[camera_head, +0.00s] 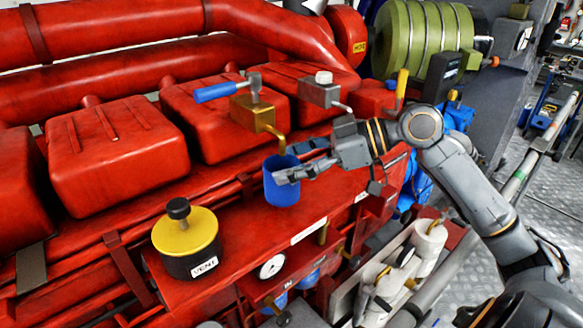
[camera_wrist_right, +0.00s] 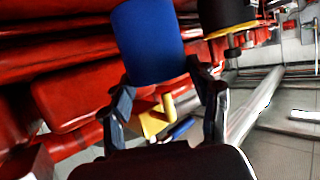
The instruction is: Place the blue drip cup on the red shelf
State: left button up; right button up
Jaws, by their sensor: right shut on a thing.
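The blue drip cup (camera_head: 281,185) is upright in the head view, below a brass tap with a blue handle (camera_head: 215,92). My right gripper (camera_head: 290,162) comes in from the right and is shut on the cup, one finger on each side. In the right wrist view the gripper (camera_wrist_right: 160,74) has its fingers against the cup (camera_wrist_right: 148,38). The red shelf (camera_head: 250,242) runs in front of and below the cup. I cannot tell whether the cup's base touches it. My left gripper is not in view.
A black canister with a yellow lid (camera_head: 187,240) stands on the shelf to the left, and also shows in the wrist view (camera_wrist_right: 226,14). A grey valve (camera_head: 320,90) is behind my gripper. A gauge (camera_head: 271,266) hangs at the shelf's front. Shelf between canister and cup is clear.

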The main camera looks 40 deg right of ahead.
notch_tip(320, 180, down, 3)
jog(key=shift+s+r+p, duration=0.1)
jog(key=shift+r+p, duration=0.05)
jog(key=shift+p, duration=0.25)
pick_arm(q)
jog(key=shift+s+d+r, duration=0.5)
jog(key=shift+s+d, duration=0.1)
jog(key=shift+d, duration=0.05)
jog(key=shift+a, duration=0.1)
pick_arm(e)
jog(key=shift+f, duration=0.25)
jog(key=o, duration=1.1)
jog(key=shift+r, duration=0.1)
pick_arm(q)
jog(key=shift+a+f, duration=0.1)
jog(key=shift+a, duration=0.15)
pick_arm(e)
jog(key=shift+o, duration=0.2)
